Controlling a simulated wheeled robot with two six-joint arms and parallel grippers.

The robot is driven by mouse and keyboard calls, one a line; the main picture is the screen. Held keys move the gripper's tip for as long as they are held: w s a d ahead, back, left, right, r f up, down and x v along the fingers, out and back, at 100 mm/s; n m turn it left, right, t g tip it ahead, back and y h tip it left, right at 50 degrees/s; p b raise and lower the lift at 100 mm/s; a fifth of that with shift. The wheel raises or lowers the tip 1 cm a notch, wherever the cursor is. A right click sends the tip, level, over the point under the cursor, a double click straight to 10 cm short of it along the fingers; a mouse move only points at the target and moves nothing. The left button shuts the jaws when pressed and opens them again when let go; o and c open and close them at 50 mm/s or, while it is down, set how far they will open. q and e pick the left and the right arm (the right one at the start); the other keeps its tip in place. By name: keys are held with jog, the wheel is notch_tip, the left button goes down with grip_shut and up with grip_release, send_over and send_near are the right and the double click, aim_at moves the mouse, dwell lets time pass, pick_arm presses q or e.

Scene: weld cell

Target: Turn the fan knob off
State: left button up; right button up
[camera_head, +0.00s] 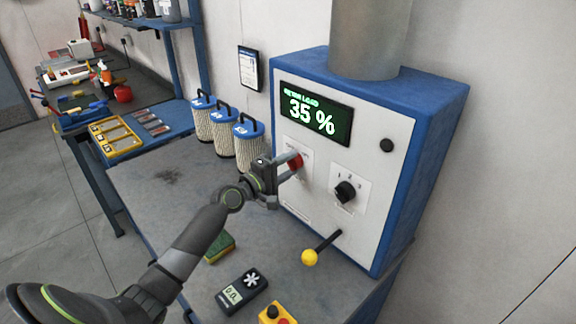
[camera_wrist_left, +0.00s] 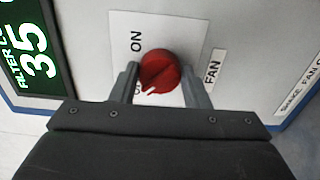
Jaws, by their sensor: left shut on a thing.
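The red fan knob (camera_head: 296,161) sits on the white front panel of the blue cabinet. In the left wrist view the knob (camera_wrist_left: 160,72) is round and red, on a white plate marked ON, with a FAN label beside it. The second marking is partly hidden by a finger. My left gripper (camera_head: 287,168) is at the panel, with its fingers on either side of the knob; it also shows in the left wrist view (camera_wrist_left: 165,82), shut on the knob. The knob's pointer faces the lower left of that view, toward the partly hidden marking. My right gripper is not in view.
A black knob (camera_head: 345,191) and a yellow-balled lever (camera_head: 310,257) are on the same panel. The display (camera_head: 315,113) reads 35 %. A sponge (camera_head: 219,246), a meter (camera_head: 242,291) and a yellow button box (camera_head: 277,314) lie on the bench. Filter cartridges (camera_head: 222,134) stand left of the cabinet.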

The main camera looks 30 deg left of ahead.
pick_arm(q)
jog(key=o, duration=1)
jog(key=shift+s, duration=0.1)
jog(key=shift+b+v, duration=1.15)
jog(key=shift+v, duration=7.5)
jog(key=shift+a+f, duration=0.1)
jog(key=shift+a, duration=0.05)
